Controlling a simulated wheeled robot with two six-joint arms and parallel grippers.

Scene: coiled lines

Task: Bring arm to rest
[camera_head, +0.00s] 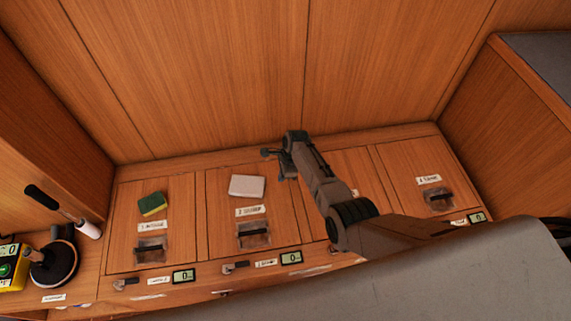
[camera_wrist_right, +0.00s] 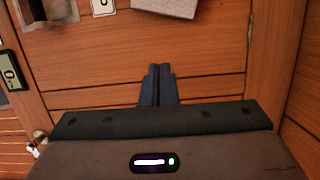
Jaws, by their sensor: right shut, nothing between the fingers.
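My right arm reaches in from the lower right in the head view. Its gripper (camera_head: 278,153) is over the wooden counter, just right of and behind a white block (camera_head: 247,186). In the right wrist view the two dark fingers (camera_wrist_right: 158,84) are pressed together with nothing between them. The white block also shows at the top of the right wrist view (camera_wrist_right: 168,6), apart from the fingers. My left gripper does not show.
A green and yellow sponge (camera_head: 153,203) lies on the left panel. Clear boxes with dark handles (camera_head: 151,249) (camera_head: 253,234) (camera_head: 438,198) stand on the panels. Small displays (camera_head: 184,276) line the front edge. A plunger-like tool (camera_head: 54,262) stands far left. Wooden walls close the back and sides.

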